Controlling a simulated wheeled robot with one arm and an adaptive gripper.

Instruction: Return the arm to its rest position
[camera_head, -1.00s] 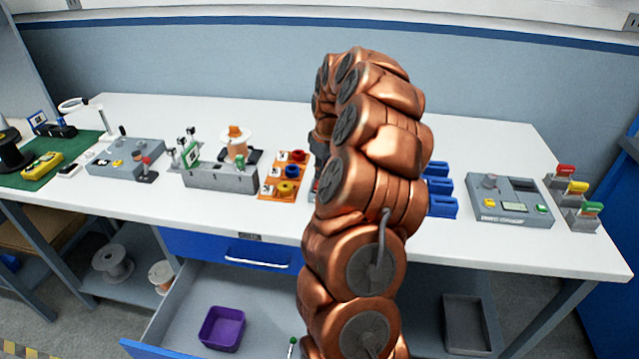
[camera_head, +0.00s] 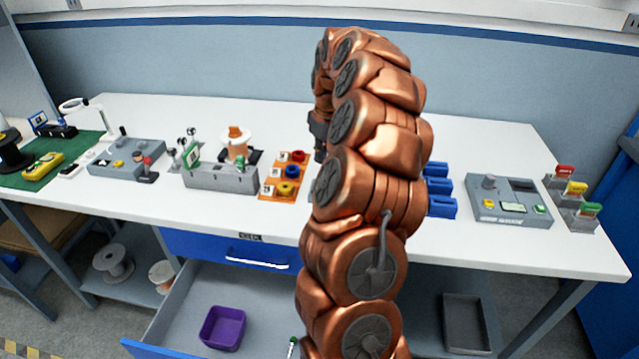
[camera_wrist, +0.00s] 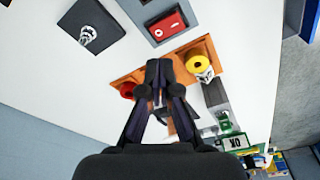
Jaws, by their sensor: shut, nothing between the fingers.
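My copper-coloured arm rises through the middle of the head view, bends over at the top and points down over the workbench. My gripper (camera_head: 319,150) hangs at the arm's left side, above the bench and apart from it, partly hidden by the arm. In the wrist view my gripper (camera_wrist: 157,72) has its fingertips together with nothing between them. It is over the orange tray (camera_wrist: 195,48), which holds a red spool (camera_wrist: 127,90) and a yellow spool (camera_wrist: 197,62). The tray's blue spool (camera_head: 291,171) shows in the head view.
The white bench (camera_head: 480,145) carries a grey fixture (camera_head: 220,178) left of the tray, blue holders (camera_head: 440,205) and a grey meter (camera_head: 508,200) to the right. Below, an open drawer (camera_head: 270,320) holds a purple bin (camera_head: 222,328). Space above the bench is clear.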

